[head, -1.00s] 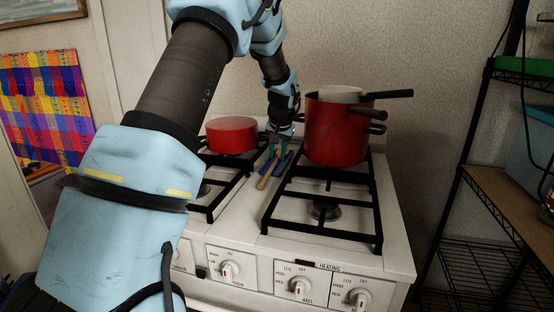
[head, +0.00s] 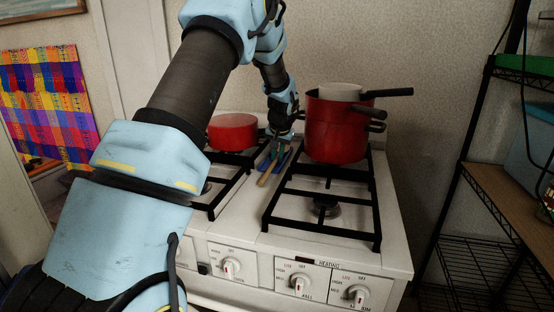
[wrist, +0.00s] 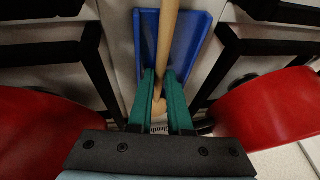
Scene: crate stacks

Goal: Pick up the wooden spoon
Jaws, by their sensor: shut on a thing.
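The wooden spoon (head: 264,179) lies in the gap between the two burner grates, its near end over the blue spoon rest (head: 285,161). In the wrist view the pale spoon (wrist: 168,32) runs lengthwise over the blue rest (wrist: 198,38) and passes between my green fingers. My gripper (wrist: 160,76) is shut on the spoon, low over the rest. In the head view my gripper (head: 272,146) is small, at the back middle of the stove. I cannot tell whether the spoon is clear of the rest.
A tall red pot (head: 335,135) with a lighter pan nested in it stands close on the right. A low red pot (head: 232,132) stands close on the left. Black grates (head: 322,193) flank the gap. A wire shelf (head: 490,205) stands at the far right.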

